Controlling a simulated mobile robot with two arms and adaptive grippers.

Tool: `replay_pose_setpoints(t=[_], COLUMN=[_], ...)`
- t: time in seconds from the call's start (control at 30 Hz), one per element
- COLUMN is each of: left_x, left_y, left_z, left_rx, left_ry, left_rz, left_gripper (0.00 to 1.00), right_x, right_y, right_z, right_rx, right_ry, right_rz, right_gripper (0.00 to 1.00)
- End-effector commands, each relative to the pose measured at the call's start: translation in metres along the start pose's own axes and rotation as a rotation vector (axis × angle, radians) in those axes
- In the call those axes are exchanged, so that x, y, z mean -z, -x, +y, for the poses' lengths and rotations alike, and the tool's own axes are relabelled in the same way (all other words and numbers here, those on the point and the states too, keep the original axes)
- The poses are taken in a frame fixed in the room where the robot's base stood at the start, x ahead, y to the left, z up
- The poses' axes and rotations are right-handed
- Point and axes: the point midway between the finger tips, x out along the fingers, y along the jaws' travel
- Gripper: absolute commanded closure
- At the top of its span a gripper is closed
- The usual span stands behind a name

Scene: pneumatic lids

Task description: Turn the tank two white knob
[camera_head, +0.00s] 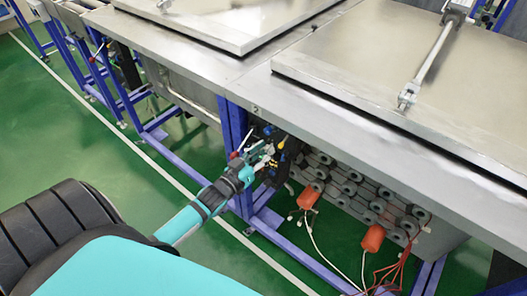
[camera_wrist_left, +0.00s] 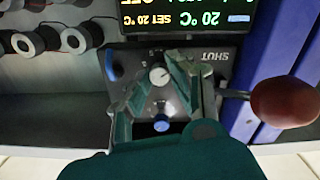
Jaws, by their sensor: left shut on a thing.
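The white knob (camera_wrist_left: 160,76) is on a dark control panel (camera_wrist_left: 212,62) in the left wrist view. My left gripper (camera_wrist_left: 161,78) has its two green fingers on either side of the knob, shut on it. In the head view my left gripper (camera_head: 258,154) reaches the controls below the front edge of the steel tank top marked 2 (camera_head: 330,75). The knob itself is too small to make out there. My right gripper is not in view.
A blue knob (camera_wrist_left: 161,125) sits between the fingers, nearer the wrist. A red ball lever (camera_wrist_left: 284,102) sticks out on the right. A lit display (camera_wrist_left: 185,14) borders the panel. Green floor is clear at left.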

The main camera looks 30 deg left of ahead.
Motion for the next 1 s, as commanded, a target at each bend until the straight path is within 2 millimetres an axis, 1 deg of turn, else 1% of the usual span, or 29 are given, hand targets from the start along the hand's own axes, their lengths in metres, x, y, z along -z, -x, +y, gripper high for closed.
replay_pose_setpoints(t=[0.17, 0.37, 0.57, 1.0], left_x=[0.0, 0.002, 0.002, 0.001], left_y=[0.0, 0.0, 0.0, 0.0], left_z=[0.001, 0.001, 0.001, 0.002], left_rx=[0.0, 0.0, 0.001, 0.001], left_ry=[-0.02, -0.105, -0.261, -0.679], left_rz=[0.001, 0.002, 0.001, 0.002], left_gripper=[1.0, 1.0, 1.0, 1.0], right_x=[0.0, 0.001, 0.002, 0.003], right_y=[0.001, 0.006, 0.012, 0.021], right_z=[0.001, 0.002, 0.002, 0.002], right_rx=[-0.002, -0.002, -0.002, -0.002], right_ry=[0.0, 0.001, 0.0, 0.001], right_rz=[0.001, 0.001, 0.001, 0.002], right_gripper=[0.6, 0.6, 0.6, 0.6])
